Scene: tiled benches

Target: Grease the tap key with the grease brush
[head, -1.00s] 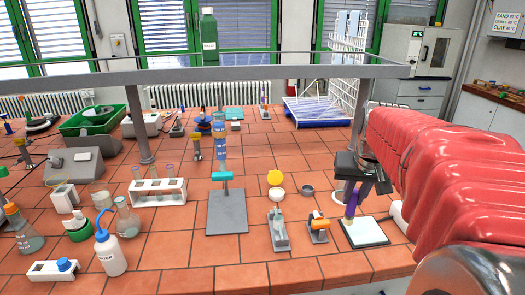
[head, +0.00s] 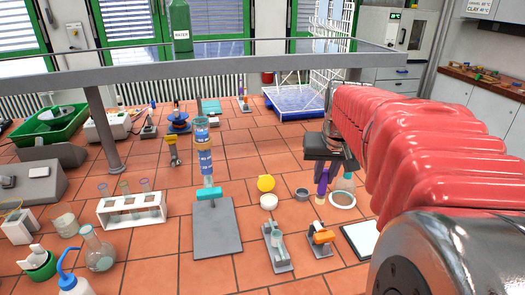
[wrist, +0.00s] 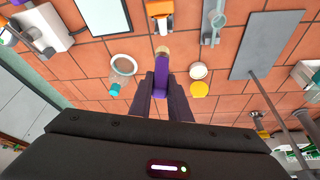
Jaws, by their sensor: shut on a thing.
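My gripper (head: 322,172) is shut on the purple handle of the grease brush (head: 322,184). In the wrist view the brush (wrist: 161,78) sits between my gripper's fingers (wrist: 161,95), its tan tip pointing away from the gripper, over bare tiles. An open white pot (head: 268,201) stands left of the brush, with a yellow lid (head: 266,184) behind it. A grey cradle holds an orange-handled piece (head: 322,237); another holds a pale grey-green piece (head: 275,238). I cannot tell for sure which is the tap key. The brush touches neither.
A flask with a white ring (head: 342,198) stands close right of the brush. A white pad (head: 360,240) is nearer. A glass column with a turquoise tap (head: 208,193) stands on a grey plate (head: 213,235). A grey shelf (head: 220,58) crosses above.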

